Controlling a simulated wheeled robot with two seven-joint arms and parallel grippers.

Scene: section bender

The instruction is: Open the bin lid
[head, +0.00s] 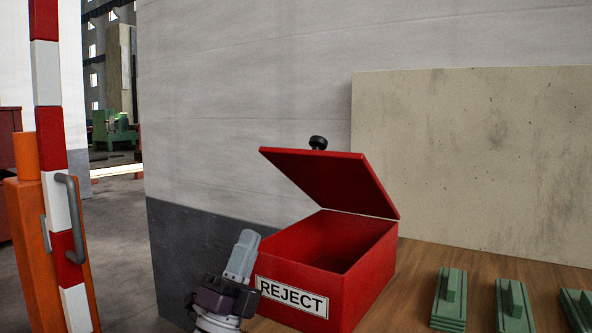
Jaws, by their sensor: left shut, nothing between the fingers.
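The red bin (372,284) stands on the wooden bench with a white REJECT label on its front. A black round knob (318,142) sits on the upper side of the lid. My left gripper (246,238) points up at the left of the bin, in front of its left corner. It is shut and empty, and apart from the lid and knob. My right gripper is not in view.
Several green blocks (450,298) lie in a row on the wooden bench (420,262) at the right. A beige panel (470,160) leans on the wall behind. A red-and-white striped post with an orange stand (28,240) is at the left. Open floor lies between it and the bench.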

